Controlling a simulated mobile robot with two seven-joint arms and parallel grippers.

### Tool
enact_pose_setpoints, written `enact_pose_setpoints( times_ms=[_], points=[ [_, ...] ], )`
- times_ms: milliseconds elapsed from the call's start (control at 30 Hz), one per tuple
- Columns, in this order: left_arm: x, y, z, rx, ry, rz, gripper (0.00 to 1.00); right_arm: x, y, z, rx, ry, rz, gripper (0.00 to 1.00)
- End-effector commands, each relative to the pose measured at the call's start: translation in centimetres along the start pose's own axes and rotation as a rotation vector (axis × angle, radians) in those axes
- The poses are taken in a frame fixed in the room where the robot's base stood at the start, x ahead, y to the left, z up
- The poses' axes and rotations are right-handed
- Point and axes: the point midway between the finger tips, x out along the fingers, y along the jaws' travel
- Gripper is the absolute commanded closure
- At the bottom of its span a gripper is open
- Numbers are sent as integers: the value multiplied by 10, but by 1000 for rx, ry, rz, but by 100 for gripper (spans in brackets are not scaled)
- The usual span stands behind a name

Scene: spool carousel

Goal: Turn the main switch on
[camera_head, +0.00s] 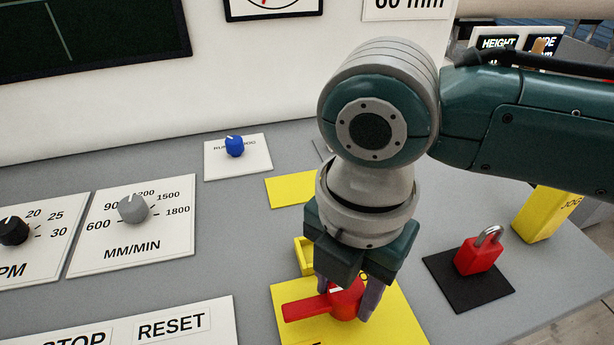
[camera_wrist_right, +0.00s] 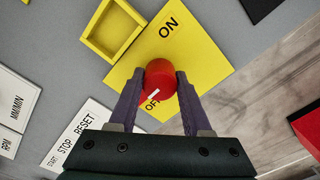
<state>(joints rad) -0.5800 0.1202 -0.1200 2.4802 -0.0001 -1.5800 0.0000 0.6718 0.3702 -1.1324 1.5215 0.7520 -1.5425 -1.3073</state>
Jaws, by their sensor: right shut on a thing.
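The main switch (camera_head: 303,309) is a red rotary switch on a yellow plate (camera_head: 396,318) at the bottom centre of the head view. Its flat red handle sticks out to the left there. In the wrist view, the switch (camera_wrist_right: 160,72) shows as a round red knob, its white mark on the side by the word OFF; ON is printed on the far side. My right gripper (camera_head: 345,298) points down over the switch and is shut on it, one purple finger on each side, as the wrist view also shows (camera_wrist_right: 159,88). My left gripper is not in view.
A red padlock (camera_head: 479,256) stands on a black pad right of the switch. An open yellow box (camera_head: 303,256) sits just behind it. A grey dial (camera_head: 132,209), a black dial (camera_head: 14,231) and a blue knob (camera_head: 235,146) are to the left. A yellow JOG block (camera_head: 541,214) is far right.

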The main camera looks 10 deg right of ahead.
Motion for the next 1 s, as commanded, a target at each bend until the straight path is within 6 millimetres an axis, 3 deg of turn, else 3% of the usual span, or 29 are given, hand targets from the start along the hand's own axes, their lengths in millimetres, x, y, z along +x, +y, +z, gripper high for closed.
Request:
enact_pose_setpoints(
  times_ms=[100, 533, 1000],
  points=[
    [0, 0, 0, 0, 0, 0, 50, 0, 0, 0, 0, 0, 0, 100],
    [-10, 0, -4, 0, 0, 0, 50, -3, 0, -1, 73, 3, -1, 100],
    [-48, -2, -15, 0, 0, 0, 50, -4, 0, -1, 462, 4, -4, 100]
  ],
)
